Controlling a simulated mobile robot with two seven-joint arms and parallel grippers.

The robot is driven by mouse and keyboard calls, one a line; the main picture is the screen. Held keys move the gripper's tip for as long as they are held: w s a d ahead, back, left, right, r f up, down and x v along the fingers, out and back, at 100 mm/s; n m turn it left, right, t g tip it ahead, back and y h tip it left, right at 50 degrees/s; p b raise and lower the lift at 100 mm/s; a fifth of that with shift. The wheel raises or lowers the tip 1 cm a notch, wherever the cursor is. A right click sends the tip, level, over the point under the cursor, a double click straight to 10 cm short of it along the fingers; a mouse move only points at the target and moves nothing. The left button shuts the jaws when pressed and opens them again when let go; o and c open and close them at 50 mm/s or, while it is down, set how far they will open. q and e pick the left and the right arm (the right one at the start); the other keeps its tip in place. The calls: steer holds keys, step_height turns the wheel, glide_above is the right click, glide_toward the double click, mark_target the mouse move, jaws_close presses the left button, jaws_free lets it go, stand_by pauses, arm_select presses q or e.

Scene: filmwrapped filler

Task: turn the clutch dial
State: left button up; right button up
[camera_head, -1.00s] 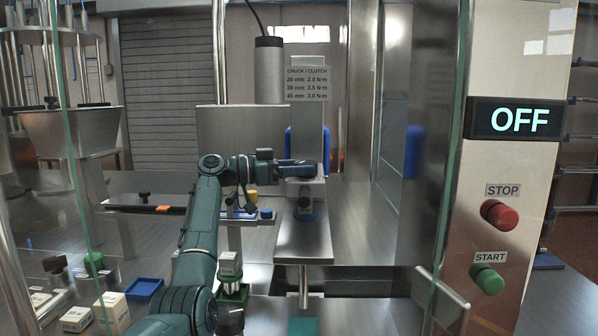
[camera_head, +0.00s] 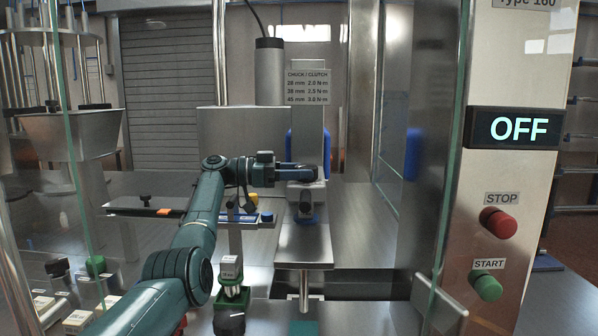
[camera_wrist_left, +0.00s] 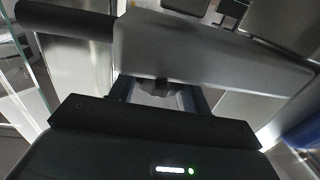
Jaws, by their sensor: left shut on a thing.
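My left gripper (camera_head: 303,172) reaches in from the left to the capping head in the middle of the head view. It is shut on a small dark part there, which I take to be the clutch dial. In the left wrist view the dark dial (camera_wrist_left: 161,91) shows between the fingers, mostly hidden, so its setting cannot be read. A chuck and clutch chart (camera_head: 307,87) hangs behind, pairing 28, 38 and 45 mm with torque values. My right gripper is not in view.
A control post at the right has an OFF display (camera_head: 515,127), a red STOP button (camera_head: 498,221) and a green START button (camera_head: 487,285). A glass edge (camera_head: 452,150) stands beside it. A green holder (camera_head: 232,298) with a pale block stands below my left arm.

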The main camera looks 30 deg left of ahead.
arm_select(q)
steer(key=o, duration=0.7)
steer(key=shift+o, duration=1.4)
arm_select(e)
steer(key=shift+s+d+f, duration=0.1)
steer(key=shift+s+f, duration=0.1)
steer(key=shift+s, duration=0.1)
arm_select(q)
steer(key=shift+s+a, duration=0.2)
steer(key=shift+a, duration=0.1)
steer(key=b+v, duration=0.2)
steer(key=v, duration=1)
steer(key=shift+s, duration=0.2)
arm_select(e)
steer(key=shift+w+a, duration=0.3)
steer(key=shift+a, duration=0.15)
arm_select(q)
steer(key=shift+a, duration=0.15)
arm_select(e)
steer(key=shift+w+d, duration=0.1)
